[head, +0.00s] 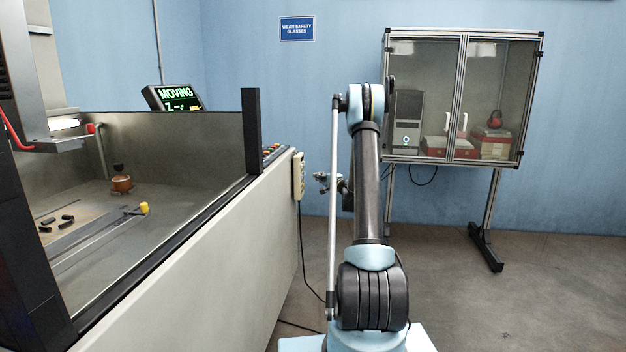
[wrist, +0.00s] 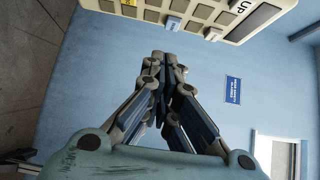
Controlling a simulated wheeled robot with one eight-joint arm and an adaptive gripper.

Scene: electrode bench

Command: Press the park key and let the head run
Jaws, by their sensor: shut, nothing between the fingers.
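I cannot tell which key is the park key. My gripper (head: 318,178) is just right of the pendant in the head view. In the wrist view my gripper (wrist: 160,58) has its fingers together and empty, apart from the keys. The display (head: 174,98) reads "MOVING" with a "Z" line below. The machine head (head: 70,142) is at the left edge.
The open tank holds a copper-coloured part (head: 121,184), several small black pieces (head: 58,222) and a rail with a yellow end (head: 143,208). The tank's side wall (head: 210,270) borders my arm. A glass cabinet (head: 460,98) stands back right. Floor to the right is clear.

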